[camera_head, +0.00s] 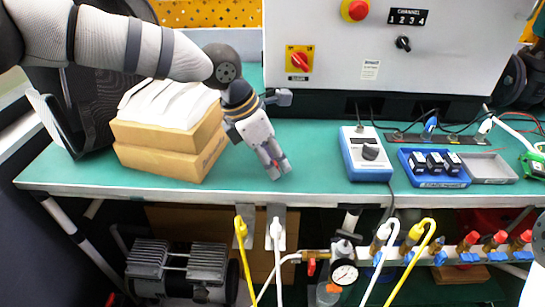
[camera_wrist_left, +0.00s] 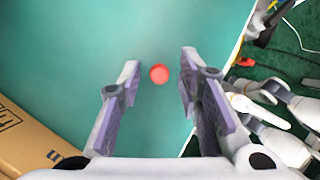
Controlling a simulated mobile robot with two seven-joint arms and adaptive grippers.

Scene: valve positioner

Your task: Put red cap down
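The red cap (camera_wrist_left: 159,73) shows as a small round red disc on the teal bench top (camera_wrist_left: 95,35) in the left wrist view. It is in the gap between my left gripper's fingers (camera_wrist_left: 160,82), near the tips, with clear space on both sides. In the head view a bit of red cap (camera_head: 277,163) shows between the fingertips of my left gripper (camera_head: 278,171), which points down over the bench near its front edge. The left gripper is open. Whether the cap rests fully on the bench is hard to tell. My right gripper is not in view.
Cardboard boxes (camera_head: 165,165) with white sheets on top stand left of the left gripper. A blue-and-white device with a knob (camera_head: 366,153) and a blue tray (camera_head: 434,180) are to the right. Hoses and valves (camera_head: 410,240) are below the front edge. Bench between gripper and device is clear.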

